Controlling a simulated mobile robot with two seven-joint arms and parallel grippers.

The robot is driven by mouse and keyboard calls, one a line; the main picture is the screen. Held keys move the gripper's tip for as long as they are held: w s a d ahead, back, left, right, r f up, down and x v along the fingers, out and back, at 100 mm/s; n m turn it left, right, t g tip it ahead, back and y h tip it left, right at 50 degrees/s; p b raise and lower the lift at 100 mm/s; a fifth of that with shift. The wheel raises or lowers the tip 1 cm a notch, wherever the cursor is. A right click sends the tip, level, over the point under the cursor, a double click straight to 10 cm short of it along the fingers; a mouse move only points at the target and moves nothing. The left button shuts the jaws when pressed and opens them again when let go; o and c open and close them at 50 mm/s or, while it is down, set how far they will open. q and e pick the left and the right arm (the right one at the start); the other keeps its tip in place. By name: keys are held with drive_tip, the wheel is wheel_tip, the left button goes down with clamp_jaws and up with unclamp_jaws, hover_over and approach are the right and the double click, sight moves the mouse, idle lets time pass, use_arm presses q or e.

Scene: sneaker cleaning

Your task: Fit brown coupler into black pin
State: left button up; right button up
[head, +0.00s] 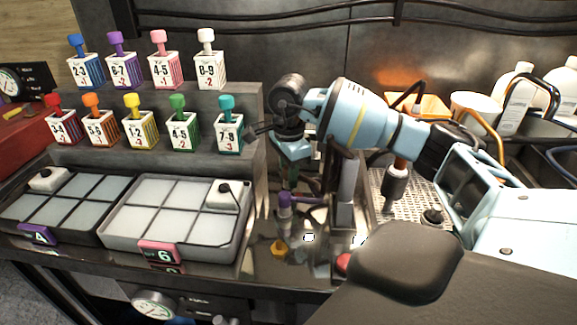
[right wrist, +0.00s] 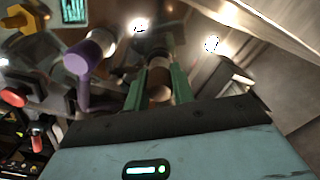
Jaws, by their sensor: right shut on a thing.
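My right gripper (head: 289,178) points down over the bench behind the purple-handled fitting in the head view. In the right wrist view its two green fingers (right wrist: 160,88) are shut on a small brown piece, which looks like the brown coupler (right wrist: 160,94). Dark, round parts (right wrist: 168,50) show beyond the fingertips; I cannot tell whether one is the black pin, or whether the coupler touches it. The coupler is not clear in the head view. My left gripper is not in view.
The purple-handled fitting (head: 286,208) stands close by and also shows in the right wrist view (right wrist: 88,52). Two trays of pale cells (head: 172,252) and stepped racks of numbered blocks (head: 150,150) lie left. A metal drip grate (head: 412,190) is right.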

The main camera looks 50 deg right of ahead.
drive_tip(key=shift+f, duration=0.4)
drive_tip(key=o, duration=1)
drive_tip(key=shift+r, duration=3.95)
